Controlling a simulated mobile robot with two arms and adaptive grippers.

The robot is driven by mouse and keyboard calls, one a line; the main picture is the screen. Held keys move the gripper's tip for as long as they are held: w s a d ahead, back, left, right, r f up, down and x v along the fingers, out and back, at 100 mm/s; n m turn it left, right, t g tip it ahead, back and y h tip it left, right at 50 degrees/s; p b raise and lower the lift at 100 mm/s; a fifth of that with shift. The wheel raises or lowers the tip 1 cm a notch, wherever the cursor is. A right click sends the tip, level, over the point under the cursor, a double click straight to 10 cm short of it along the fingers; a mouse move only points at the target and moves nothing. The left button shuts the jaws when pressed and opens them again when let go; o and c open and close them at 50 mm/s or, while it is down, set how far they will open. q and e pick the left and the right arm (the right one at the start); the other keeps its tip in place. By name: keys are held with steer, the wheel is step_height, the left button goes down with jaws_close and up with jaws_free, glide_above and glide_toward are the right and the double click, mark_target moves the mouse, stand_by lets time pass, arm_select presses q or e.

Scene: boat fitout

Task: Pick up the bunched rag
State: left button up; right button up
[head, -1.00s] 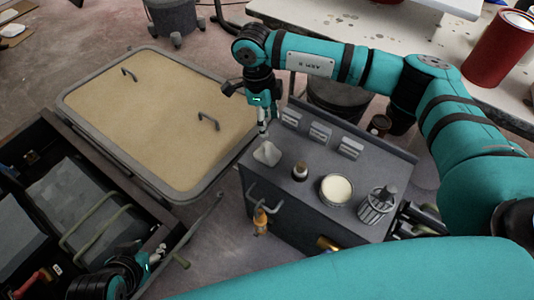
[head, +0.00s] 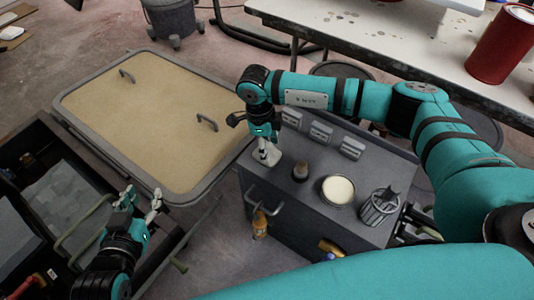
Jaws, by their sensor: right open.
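The bunched rag (head: 273,158) is a small pale, crumpled heap on the near left part of the dark grey cabinet top (head: 310,165). My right gripper (head: 265,155) points down right at the rag, its open fingers overlapping it in view. Part of the rag is hidden behind the fingers, and I cannot tell whether they touch it. My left gripper (head: 141,194) is open and empty, above the edge of the dark drawer at the lower left.
On the cabinet top stand a small brown bottle (head: 300,171), a tin with cream contents (head: 338,190), a grey slotted holder (head: 379,207) and several small label blocks (head: 321,132). A tan framed panel (head: 150,120) lies to the left. An open drawer (head: 60,200) is lower left.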

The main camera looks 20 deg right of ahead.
mark_target(268, 144)
steer(key=shift+c, duration=0.3)
jaws_close()
steer(key=shift+r, duration=0.2)
steer(key=shift+r, duration=0.2)
step_height(268, 144, up, 3)
steer(key=shift+r+p, duration=0.15)
steer(key=shift+p, duration=0.5)
arm_select(q)
steer(key=s+a+f+g+y+p, duration=0.1)
steer(key=s+a+f+g, duration=0.1)
steer(key=s+f+g, duration=0.2)
steer(key=s+a+f+g+y+p, duration=0.1)
steer(key=s+f+g, duration=0.3)
steer(key=s, duration=0.5)
steer(key=shift+s+a+g+y, duration=0.3)
steer(key=shift+a+g, duration=0.2)
steer(key=shift+a, duration=0.4)
arm_select(e)
steer(key=s+a, duration=0.3)
steer(key=s, duration=0.4)
steer(key=s+a+r, duration=0.1)
steer(key=s+a, duration=0.3)
steer(key=s, duration=0.3)
steer(key=shift+a, duration=0.3)
steer(key=shift+s, duration=0.1)
